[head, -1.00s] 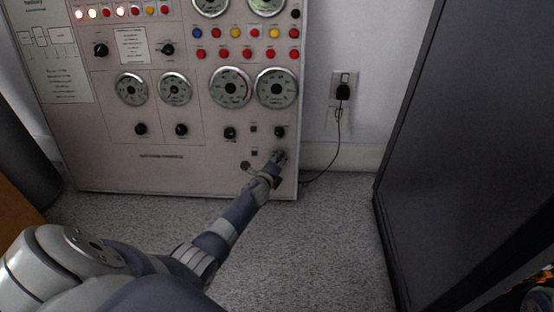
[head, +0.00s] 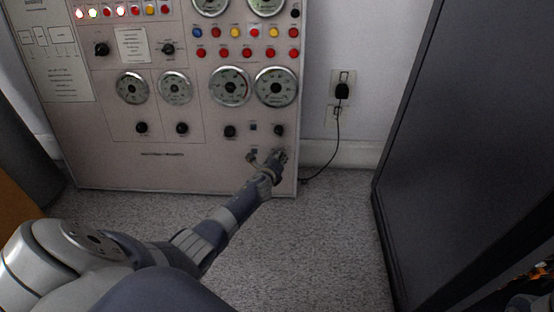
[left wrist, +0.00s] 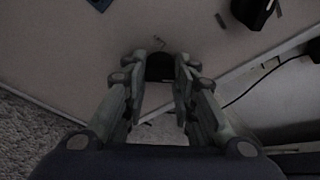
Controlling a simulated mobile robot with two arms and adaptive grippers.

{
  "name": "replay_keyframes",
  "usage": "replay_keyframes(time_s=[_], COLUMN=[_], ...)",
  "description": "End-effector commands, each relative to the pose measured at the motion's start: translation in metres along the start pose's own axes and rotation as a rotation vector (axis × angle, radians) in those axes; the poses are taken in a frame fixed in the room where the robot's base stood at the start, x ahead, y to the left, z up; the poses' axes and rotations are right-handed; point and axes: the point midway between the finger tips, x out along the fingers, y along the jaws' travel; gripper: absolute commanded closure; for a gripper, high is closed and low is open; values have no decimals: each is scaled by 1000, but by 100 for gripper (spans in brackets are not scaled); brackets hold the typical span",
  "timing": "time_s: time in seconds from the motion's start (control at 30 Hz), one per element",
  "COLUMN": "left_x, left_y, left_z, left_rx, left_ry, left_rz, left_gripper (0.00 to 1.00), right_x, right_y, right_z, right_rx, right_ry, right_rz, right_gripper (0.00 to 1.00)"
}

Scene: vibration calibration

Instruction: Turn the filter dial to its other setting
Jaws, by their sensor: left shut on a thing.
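The beige control panel (head: 110,165) stands against the wall in the head view. My left gripper (head: 280,155) is at its lower right, below a black knob (head: 279,131), and hides the dial there. In the left wrist view, my left gripper (left wrist: 160,70) has its fingers on either side of a dark round dial (left wrist: 160,66), shut on it. I take this for the filter dial; its label is too small to read, and its pointer setting is hidden. A small mark shows on the panel just beyond it. My right gripper is not in view.
Other black knobs (head: 230,131) and round gauges (head: 229,86) sit above on the panel. A plug (head: 342,91) with a hanging cord is on the wall to the right. A large dark cabinet (head: 460,130) stands at the right. Carpet (head: 320,230) lies open between.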

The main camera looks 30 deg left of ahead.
Motion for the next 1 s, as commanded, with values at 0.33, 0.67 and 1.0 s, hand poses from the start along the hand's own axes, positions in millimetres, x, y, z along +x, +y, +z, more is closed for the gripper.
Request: replay_keyframes(time_s=[0.33,0.67,1.0], left_x=[0,-7,-38], left_y=[0,1,1], left_z=[-1,2,0], left_rx=[0,3,1], left_ry=[1,-5,0], left_rz=[0,-1,-1], left_gripper=[54,54,54], right_x=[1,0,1], right_y=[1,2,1], right_z=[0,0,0], right_rx=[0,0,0], right_ry=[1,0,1], right_rz=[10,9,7], right_gripper=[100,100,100])
